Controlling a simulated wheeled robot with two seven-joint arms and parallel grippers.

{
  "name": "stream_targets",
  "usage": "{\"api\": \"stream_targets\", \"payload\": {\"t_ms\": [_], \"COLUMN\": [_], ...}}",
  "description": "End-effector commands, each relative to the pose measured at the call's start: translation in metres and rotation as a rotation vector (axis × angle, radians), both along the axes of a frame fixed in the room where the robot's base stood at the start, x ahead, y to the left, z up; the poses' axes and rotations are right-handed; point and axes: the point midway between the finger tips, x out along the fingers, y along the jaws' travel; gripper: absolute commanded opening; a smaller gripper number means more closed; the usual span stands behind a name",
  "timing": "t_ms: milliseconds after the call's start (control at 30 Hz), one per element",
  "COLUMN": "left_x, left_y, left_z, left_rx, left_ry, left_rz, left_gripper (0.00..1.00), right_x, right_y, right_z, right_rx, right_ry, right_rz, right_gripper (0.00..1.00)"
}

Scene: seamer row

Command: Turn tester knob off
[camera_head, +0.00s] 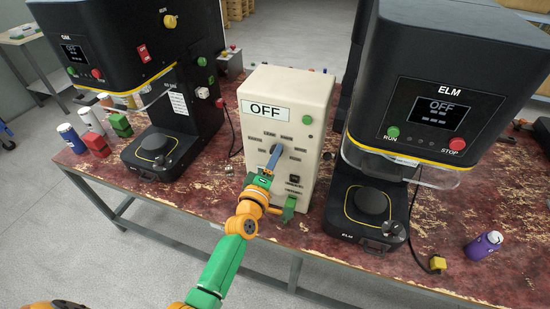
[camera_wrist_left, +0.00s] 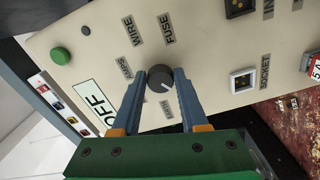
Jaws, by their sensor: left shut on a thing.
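The tester (camera_head: 296,97) is a cream box on the table between two black machines, with an "OFF" label at its upper left. Its dark round knob (camera_wrist_left: 160,78) shows in the left wrist view, with a white pointer line and printed words around it, "FUSE" and "WIRE" among them. My left gripper (camera_head: 276,153) reaches the tester's front face. Its blue fingers (camera_wrist_left: 161,88) lie on both sides of the knob and are shut on it. In the head view the fingers hide the knob. My right gripper is not in view.
A black machine labelled "ELM" (camera_head: 450,75) stands right of the tester, another black machine (camera_head: 125,45) left. Small cans (camera_head: 72,138) and red-green blocks (camera_head: 120,125) sit at the table's left. A green button (camera_wrist_left: 60,55) is on the tester's face.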

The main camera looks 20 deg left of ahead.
Motion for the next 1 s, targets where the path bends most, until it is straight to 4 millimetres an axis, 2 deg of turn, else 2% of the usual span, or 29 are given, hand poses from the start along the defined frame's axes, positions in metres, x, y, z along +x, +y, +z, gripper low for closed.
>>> {"api": "stream_targets", "payload": {"t_ms": [400, 433, 533, 867, 1000], "left_x": [0.001, 0.001, 0.001, -0.002, -0.022], "left_y": [0.001, 0.001, 0.001, 0.000, 0.001], "left_z": [0.004, 0.004, 0.004, 0.001, 0.001], "left_rx": [-0.009, -0.009, -0.008, -0.007, -0.008], "left_ry": [-0.010, -0.010, -0.009, -0.003, -0.002], "left_rz": [0.005, 0.005, 0.004, 0.001, 0.002], "left_gripper": [0.00, 0.46, 0.73, 0.73, 0.73], "right_x": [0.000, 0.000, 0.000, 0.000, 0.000], "right_y": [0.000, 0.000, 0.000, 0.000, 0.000], "right_z": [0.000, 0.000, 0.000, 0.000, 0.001], "right_rx": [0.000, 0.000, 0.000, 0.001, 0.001], "right_ry": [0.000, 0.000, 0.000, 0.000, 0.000], "right_rz": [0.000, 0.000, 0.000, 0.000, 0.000], "right_gripper": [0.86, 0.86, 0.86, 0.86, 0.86]}}
